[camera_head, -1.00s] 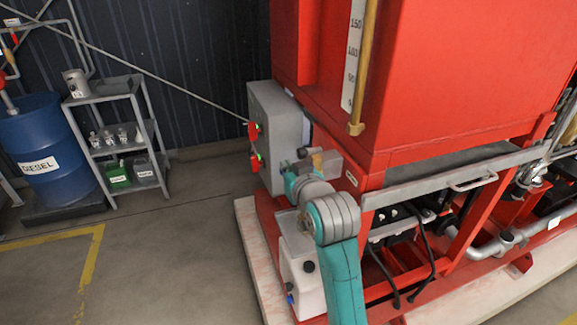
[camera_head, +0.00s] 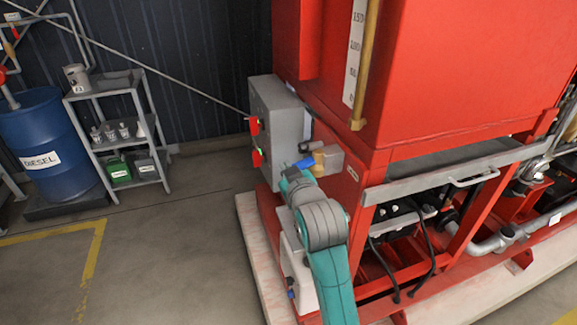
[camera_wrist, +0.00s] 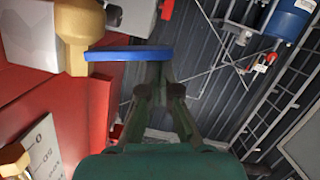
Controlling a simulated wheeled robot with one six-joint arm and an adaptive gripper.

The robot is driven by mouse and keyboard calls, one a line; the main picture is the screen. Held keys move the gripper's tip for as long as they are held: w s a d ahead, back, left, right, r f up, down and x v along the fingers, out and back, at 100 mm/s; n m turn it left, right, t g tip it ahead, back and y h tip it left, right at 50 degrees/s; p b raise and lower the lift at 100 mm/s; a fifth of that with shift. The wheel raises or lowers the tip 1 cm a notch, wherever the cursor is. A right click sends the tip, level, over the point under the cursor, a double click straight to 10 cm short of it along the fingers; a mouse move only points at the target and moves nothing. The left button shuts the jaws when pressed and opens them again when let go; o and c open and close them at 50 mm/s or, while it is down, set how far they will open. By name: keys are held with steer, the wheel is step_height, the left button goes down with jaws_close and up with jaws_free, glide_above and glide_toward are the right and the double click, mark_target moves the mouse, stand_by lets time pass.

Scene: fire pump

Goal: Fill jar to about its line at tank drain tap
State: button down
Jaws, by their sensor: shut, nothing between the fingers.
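The tank drain tap (camera_head: 320,158) is a brass body on a grey block at the lower corner of the red tank (camera_head: 450,75). Its blue lever (camera_head: 302,164) points left. In the wrist view the brass tap (camera_wrist: 82,35) is at upper left, with the blue lever (camera_wrist: 130,53) reaching right from it. My gripper (camera_wrist: 157,72) is shut and empty, its fingertips at the lever; I cannot tell whether they touch it. Several small clear jars (camera_head: 110,133) stand on the shelf rack. No jar is visible under the tap; my arm hides part of that area.
A grey control box (camera_head: 278,108) with red switches is left of the tap. A white container (camera_head: 297,260) stands low beside my arm. The shelf rack (camera_head: 135,143) and blue diesel drum (camera_head: 58,135) are at far left. The floor between is clear.

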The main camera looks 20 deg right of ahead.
steer(key=shift+f+n+h, duration=0.3)
steer(key=shift+f+n, duration=0.2)
stand_by(0.4)
